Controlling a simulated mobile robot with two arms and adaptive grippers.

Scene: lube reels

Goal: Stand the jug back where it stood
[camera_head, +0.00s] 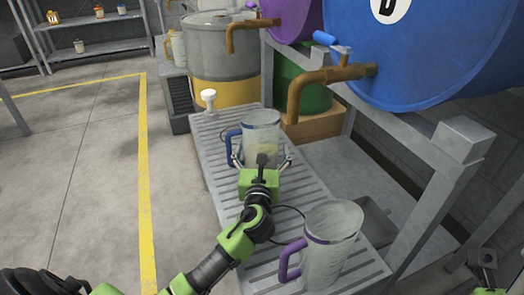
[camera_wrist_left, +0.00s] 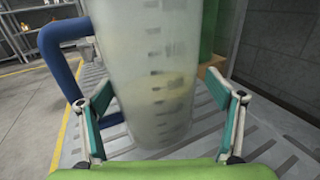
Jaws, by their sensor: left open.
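The jug with the blue handle (camera_head: 262,126) stands upright on the slatted grey rack (camera_head: 217,146), below and left of the blue drum's tap. It is clear, with measuring marks and a pale yellowish tint low down. In the left wrist view the jug's body (camera_wrist_left: 150,50) fills the middle, its blue handle to the left. My left gripper (camera_head: 260,157) is open at the jug's near side, with one finger on each side of it; the fingers appear apart from the wall. A second jug with a purple handle (camera_head: 331,238) stands nearer. Part of my right arm shows at the lower right edge; its fingers cannot be made out.
The blue drum (camera_head: 430,50) with a brass tap (camera_head: 330,80) overhangs the rack on the right. A purple drum with a tap is behind. A grey and yellow barrel (camera_head: 222,55) stands at the rack's far end. The floor left of the rack is clear.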

